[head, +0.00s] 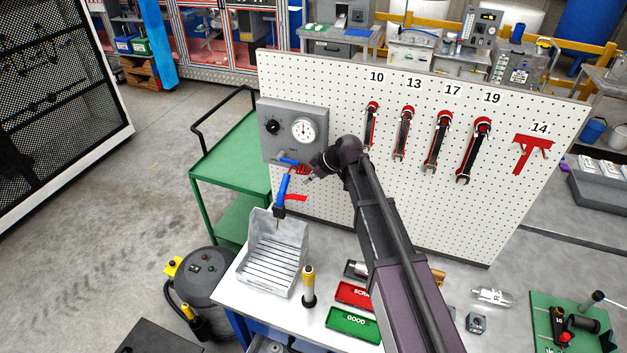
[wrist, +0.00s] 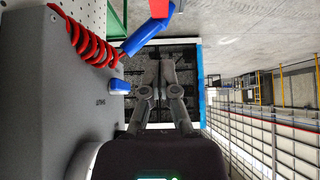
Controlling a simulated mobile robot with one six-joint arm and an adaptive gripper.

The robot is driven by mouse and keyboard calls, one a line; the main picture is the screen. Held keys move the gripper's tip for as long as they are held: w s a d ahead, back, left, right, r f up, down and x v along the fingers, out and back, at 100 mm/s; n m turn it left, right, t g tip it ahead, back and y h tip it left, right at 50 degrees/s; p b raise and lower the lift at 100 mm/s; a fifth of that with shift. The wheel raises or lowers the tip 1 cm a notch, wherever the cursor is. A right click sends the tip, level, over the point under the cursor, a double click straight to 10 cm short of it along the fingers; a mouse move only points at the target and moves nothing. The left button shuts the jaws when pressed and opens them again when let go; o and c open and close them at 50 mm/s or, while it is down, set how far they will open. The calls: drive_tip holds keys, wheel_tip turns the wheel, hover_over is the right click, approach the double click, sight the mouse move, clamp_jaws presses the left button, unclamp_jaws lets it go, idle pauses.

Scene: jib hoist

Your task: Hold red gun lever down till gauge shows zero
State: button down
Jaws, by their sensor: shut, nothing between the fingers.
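The blue air gun (head: 282,190) hangs nose down below the grey panel in front of the pegboard. Its red lever (head: 296,198) sticks out to the right. The gun (wrist: 146,36) and part of the red lever (wrist: 160,10) also show at the top of the wrist view. The round white gauge (head: 303,130) is on the grey panel (head: 283,148); its reading is too small to tell. My gripper (wrist: 160,64) is shut and empty, apart from the gun and lever. In the head view it is just right of the red coiled hose and above the lever, partly hidden by my wrist.
A red coiled hose (wrist: 90,45) and a small blue fitting (wrist: 120,87) lie close to my gripper, beside the panel. Below the gun stands a grey slotted bin (head: 275,260). A yellow-handled tool (head: 309,285) stands on the bench. Wrenches hang on the pegboard (head: 340,100).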

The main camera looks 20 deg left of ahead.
sight(299, 196)
drive_tip(key=b+x, duration=0.2)
drive_tip(key=x, duration=0.1)
drive_tip(key=shift+a+f, duration=0.15)
drive_tip(key=shift+f, duration=0.25)
drive_tip(key=shift+d+f+b, duration=0.15)
drive_tip(key=shift+f+b, duration=0.7)
drive_tip(key=shift+b, duration=0.15)
drive_tip(key=shift+d+f+b, duration=0.15)
drive_tip(key=shift+f+b, duration=0.7)
drive_tip(key=shift+b, duration=0.1)
drive_tip(key=shift+d, duration=0.1)
